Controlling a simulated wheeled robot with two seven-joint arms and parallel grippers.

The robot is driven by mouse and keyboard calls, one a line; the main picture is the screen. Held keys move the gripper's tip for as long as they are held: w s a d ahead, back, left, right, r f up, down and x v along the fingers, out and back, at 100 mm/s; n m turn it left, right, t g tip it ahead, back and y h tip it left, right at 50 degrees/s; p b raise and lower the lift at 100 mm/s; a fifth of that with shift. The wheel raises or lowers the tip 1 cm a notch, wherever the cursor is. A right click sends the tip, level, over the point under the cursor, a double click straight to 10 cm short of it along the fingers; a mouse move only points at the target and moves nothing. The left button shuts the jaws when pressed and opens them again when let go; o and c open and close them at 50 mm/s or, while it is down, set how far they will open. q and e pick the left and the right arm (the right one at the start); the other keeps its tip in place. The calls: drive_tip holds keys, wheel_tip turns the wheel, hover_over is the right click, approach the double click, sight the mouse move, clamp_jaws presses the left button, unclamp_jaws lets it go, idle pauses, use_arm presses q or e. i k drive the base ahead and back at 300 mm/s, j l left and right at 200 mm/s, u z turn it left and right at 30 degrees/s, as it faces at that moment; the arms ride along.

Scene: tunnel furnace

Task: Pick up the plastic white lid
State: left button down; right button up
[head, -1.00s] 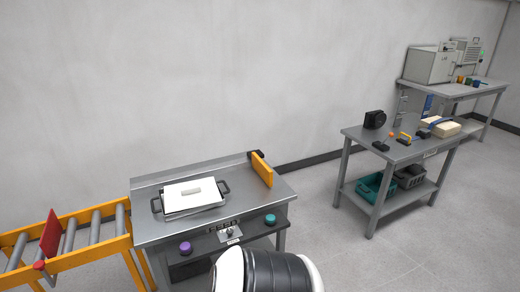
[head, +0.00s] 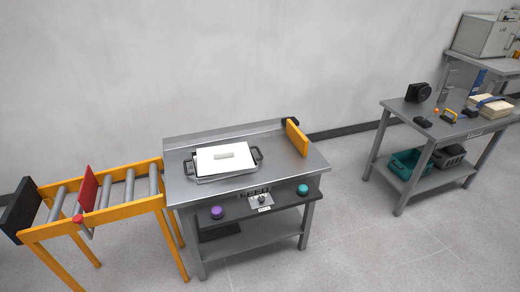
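The white lid (head: 213,160) lies on a metal tray with dark side handles (head: 257,155). It is flat, with a small raised light grey grip on top. The tray stands on the grey metal feed table (head: 295,170) in the middle of the head view. Neither of my grippers shows in this view, so nothing of mine is seen touching the lid.
An orange roller conveyor (head: 120,211) with a red plate (head: 86,187) adjoins the table's left side. An orange guide (head: 297,137) stands at the table's right end. Purple (head: 217,212) and teal (head: 302,189) buttons are on the front. Another bench (head: 395,109) stands right, with open floor between.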

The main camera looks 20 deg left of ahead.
sight(233, 157)
drive_tip(key=u, duration=0.95)
drive_tip(key=i+j, duration=0.15)
